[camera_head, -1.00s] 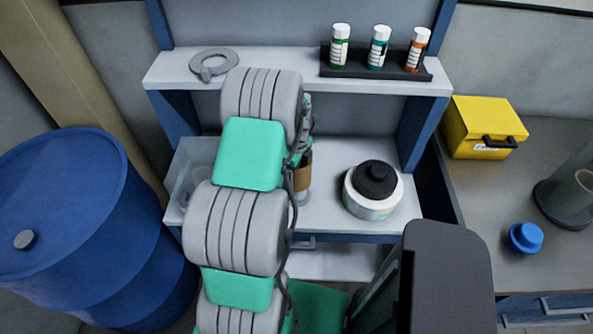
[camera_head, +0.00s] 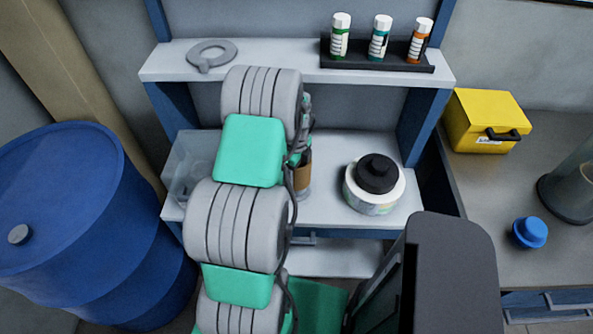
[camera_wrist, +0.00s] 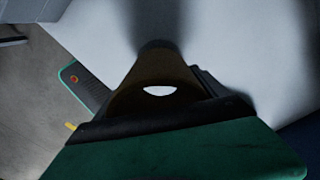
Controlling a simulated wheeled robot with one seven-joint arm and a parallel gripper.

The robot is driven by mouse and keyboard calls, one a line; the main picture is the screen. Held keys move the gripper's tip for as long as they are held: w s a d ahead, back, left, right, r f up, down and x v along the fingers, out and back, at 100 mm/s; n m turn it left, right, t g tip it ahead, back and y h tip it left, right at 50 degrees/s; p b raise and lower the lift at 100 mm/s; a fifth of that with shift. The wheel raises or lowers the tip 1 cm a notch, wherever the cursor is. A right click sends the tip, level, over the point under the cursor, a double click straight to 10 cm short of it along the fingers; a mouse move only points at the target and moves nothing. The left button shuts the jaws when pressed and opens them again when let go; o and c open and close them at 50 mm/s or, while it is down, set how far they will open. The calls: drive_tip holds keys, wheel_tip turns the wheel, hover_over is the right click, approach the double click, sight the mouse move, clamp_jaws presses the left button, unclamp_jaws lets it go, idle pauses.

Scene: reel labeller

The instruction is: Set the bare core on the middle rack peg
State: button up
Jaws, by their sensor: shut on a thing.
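The bare core (camera_head: 304,178) is a brown cardboard tube. In the head view it shows just right of my arm, above the white worktop, with a pale grey part below it; most of it is hidden by the arm. In the wrist view the core (camera_wrist: 150,74) is close in front of the camera, and a white spot shows through its opening. My gripper (camera_wrist: 160,112) is shut on the core, with a dark finger across its near side. In the head view my gripper is hidden behind the arm. I cannot make out the middle rack peg in either view.
A clear bin (camera_head: 187,165) stands left of my arm, and a white reel with a black hub (camera_head: 375,183) stands right. A blue drum (camera_head: 65,220) stands at left.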

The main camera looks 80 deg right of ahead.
drive_tip(key=shift+f+b, duration=1.9)
drive_tip(key=shift+f, duration=0.65)
drive_tip(key=o, duration=1.3)
wheel_tip(320, 180, up, 8)
drive_tip(key=shift+f+b, duration=0.1)
drive_tip(key=shift+b, duration=0.35)
